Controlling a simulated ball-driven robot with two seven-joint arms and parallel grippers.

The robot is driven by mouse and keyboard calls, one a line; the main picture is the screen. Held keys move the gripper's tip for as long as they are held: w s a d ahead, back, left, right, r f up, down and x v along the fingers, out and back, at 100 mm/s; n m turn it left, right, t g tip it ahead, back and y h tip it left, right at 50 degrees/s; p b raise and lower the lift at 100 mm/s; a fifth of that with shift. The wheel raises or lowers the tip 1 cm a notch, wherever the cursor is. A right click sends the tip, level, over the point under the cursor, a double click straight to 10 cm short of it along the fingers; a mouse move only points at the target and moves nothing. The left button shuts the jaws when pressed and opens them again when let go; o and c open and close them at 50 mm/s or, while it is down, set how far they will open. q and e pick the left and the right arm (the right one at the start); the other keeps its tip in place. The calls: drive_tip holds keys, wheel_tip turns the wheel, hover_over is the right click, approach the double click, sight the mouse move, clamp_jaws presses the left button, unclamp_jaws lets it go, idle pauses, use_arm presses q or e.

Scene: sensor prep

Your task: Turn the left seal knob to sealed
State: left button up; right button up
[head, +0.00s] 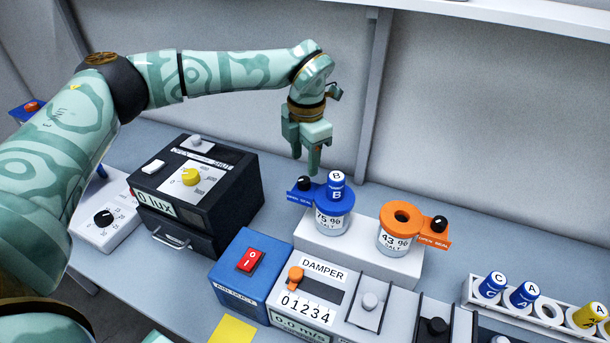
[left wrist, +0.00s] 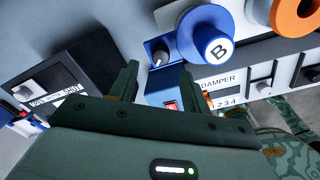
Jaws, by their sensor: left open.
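The left seal knob (head: 304,183) is a small black knob on a blue tab at the left of the blue-lidded 75 % salt jar (head: 333,220). It also shows in the left wrist view (left wrist: 160,55). A blue plug marked B (head: 337,187) stands in that jar's lid. My left gripper (head: 306,162) points down just above the knob, open and empty. In the left wrist view the knob lies between the fingertips (left wrist: 160,71), just beyond them. My right gripper is not in view.
An orange-lidded 43 % salt jar (head: 398,241), its tab marked OPEN SEAL, stands at right on the same white block (head: 318,248). A black lux box (head: 222,190) stands left; a blue switch box (head: 244,280) and damper panel (head: 335,278) stand in front. A plug rack (head: 467,292) is at right.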

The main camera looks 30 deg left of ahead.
sight(305, 179)
use_arm(q)
wheel_tip(305, 179, down, 6)
drive_tip(key=shift+r, duration=0.2)
drive_tip(key=c, duration=1)
